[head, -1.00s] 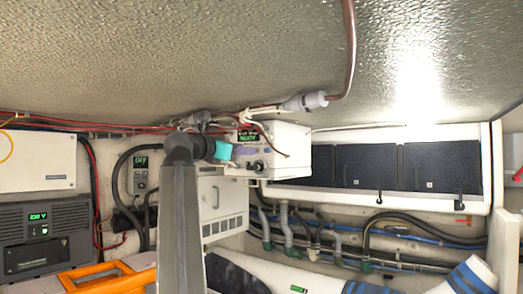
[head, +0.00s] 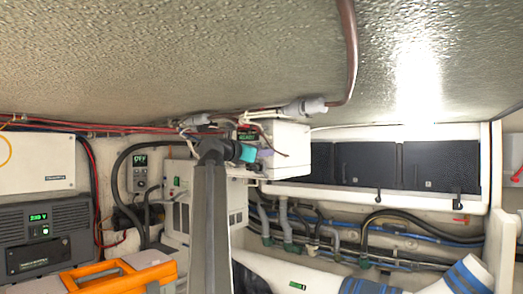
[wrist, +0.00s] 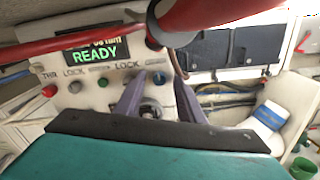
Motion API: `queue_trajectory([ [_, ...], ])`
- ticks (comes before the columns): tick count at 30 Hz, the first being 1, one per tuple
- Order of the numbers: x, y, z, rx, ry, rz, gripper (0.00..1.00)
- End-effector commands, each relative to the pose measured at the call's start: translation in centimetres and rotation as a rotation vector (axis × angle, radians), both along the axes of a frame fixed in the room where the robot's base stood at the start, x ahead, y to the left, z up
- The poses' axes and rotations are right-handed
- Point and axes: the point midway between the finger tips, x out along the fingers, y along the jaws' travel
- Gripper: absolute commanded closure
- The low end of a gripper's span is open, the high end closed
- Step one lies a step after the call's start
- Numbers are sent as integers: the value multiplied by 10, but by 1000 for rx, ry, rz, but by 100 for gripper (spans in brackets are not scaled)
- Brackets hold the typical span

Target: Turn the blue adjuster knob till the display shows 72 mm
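A white control box (head: 290,155) hangs under the ceiling, with a small green display (head: 247,135). In the wrist view the display (wrist: 95,52) reads "READY"; its upper line is partly covered and I can read no millimetre figure. My gripper, with a teal body (head: 248,153), is at the box front. In the wrist view its two purple-grey fingers (wrist: 160,98) are apart, pointing at the panel. A dark round knob or fitting (wrist: 151,107) shows between them, its colour unclear.
A red pipe or cable (wrist: 200,16) crosses the wrist view in front of the panel. Red (wrist: 50,78) and green (wrist: 103,82) controls sit on the panel. Dark lockers (head: 365,165) lie right of the box. An orange-handled case (head: 115,275) stands low left.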

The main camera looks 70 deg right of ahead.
Motion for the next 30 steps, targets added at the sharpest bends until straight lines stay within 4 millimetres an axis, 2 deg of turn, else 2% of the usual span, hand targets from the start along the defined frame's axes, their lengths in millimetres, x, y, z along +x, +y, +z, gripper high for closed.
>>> queue_trajectory([
  [8,0,0,0,0,0,1,66],
  [14,1,0,0,0,1,0,100],
  [16,3,-6,0,1,1,2,100],
  [30,3,1,-2,-22,-83,2,100],
])
